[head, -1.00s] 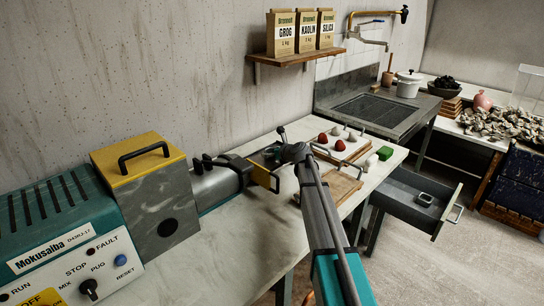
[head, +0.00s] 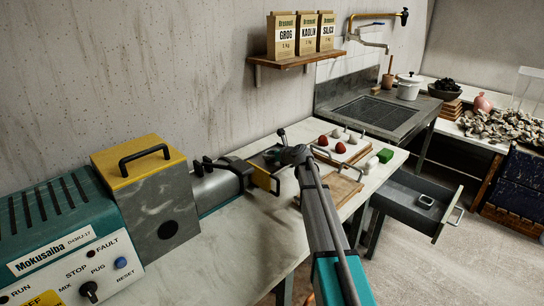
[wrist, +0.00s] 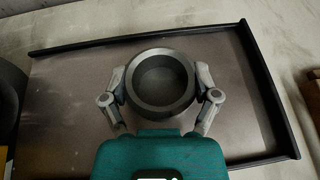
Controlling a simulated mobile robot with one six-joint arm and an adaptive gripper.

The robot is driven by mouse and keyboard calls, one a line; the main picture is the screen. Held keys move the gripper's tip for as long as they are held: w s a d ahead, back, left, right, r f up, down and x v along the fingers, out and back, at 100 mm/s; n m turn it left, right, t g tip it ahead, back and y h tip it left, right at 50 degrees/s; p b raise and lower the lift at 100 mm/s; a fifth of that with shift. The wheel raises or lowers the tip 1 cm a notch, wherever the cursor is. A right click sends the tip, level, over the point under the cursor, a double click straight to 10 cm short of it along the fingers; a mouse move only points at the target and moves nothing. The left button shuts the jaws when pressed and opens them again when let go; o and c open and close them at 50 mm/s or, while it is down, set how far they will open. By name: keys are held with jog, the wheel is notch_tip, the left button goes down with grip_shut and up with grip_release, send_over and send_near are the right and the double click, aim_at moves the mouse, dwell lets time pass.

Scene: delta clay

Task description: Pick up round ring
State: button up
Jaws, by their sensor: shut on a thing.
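The round ring (wrist: 161,106) is a thick dark-grey ring in the middle of the wrist view, its open centre facing my camera. My gripper (wrist: 160,78) is shut on it, with one finger against its left side and one against its right. Under it is a flat grey-brown tray (wrist: 235,125) with a thin black rim. I cannot tell whether the ring touches the tray or hangs just above it. In the head view my arm's wrist hides the ring and most of the gripper.
A teal and grey machine (head: 165,205) stands at the left of the bench. A wooden board (head: 338,186) and another board with red and white lumps (head: 342,148) lie to the right. An open grey drawer (head: 405,200) juts out at the right. The front bench top (head: 235,245) is clear.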

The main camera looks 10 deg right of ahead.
jog(key=shift+r, duration=0.1)
notch_tip(320, 180, up, 2)
jog(key=shift+p, duration=1.1)
jog(key=s+d+r+p, duration=0.3)
jog(key=s+r+p, duration=0.7)
jog(key=s, duration=0.3)
jog(key=shift+s+r+p, duration=0.35)
jog(key=shift+d, duration=0.1)
notch_tip(320, 180, up, 3)
jog(key=p, duration=0.2)
jog(key=shift+p, duration=0.4)
jog(key=shift+f, duration=0.1)
